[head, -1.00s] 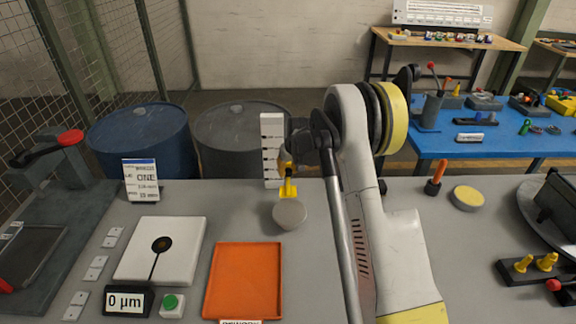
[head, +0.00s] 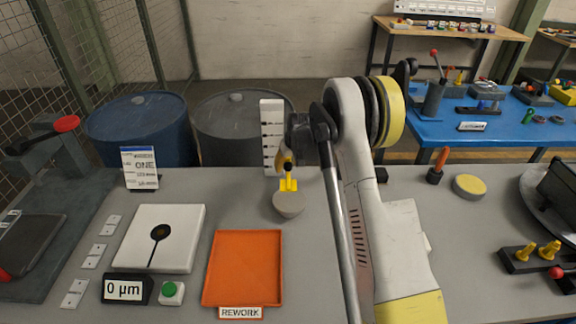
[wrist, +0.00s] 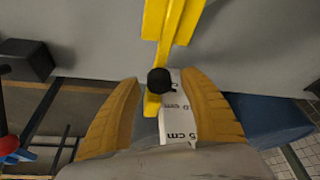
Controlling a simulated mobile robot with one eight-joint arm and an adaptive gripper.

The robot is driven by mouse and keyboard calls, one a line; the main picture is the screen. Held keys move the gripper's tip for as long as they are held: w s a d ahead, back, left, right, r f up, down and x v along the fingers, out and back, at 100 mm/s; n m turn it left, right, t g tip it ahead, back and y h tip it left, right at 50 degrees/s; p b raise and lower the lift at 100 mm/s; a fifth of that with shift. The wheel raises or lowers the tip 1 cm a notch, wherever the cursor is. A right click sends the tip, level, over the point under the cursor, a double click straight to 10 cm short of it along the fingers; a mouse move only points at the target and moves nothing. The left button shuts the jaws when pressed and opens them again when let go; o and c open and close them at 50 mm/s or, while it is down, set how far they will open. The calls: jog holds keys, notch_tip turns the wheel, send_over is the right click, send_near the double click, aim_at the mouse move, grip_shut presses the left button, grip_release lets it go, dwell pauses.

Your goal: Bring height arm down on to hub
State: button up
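The height arm (head: 289,185) is a yellow bar on the white scale post (head: 271,125) at the back of the bench. A black knob (wrist: 160,80) sits on it in the wrist view. The hub (head: 288,206) is a round grey piece just in front of and below the arm. Whether the arm touches the hub, I cannot tell. My gripper (head: 285,160) is at the arm, close to the knob. In the wrist view its yellow fingers (wrist: 162,78) are apart, one either side of the knob, with gaps visible.
An orange rework tray (head: 243,268) and a white plate (head: 160,238) lie to the left. A gauge display (head: 125,289) reads 0 µm. A yellow-topped disc (head: 469,186) and an orange-handled tool (head: 437,168) stand right of my arm.

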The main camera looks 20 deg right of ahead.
jog(key=shift+r, duration=0.1)
jog(key=v, duration=1.2)
jog(key=s+a+r+t+b, duration=0.1)
jog(key=s+a+r, duration=0.4)
jog(key=s+r, duration=0.15)
jog(key=s+a+r+b, duration=0.1)
jog(key=s+a+r, duration=0.35)
jog(key=s, duration=0.35)
jog(key=s+a+f, duration=0.1)
jog(key=s+a, duration=0.2)
jog(key=s, duration=0.7)
jog(key=s+a+f+t+b, duration=0.1)
jog(key=s+a, duration=0.2)
jog(key=s, duration=0.8)
jog(key=shift+f+t, duration=0.2)
jog(key=shift+t, duration=0.1)
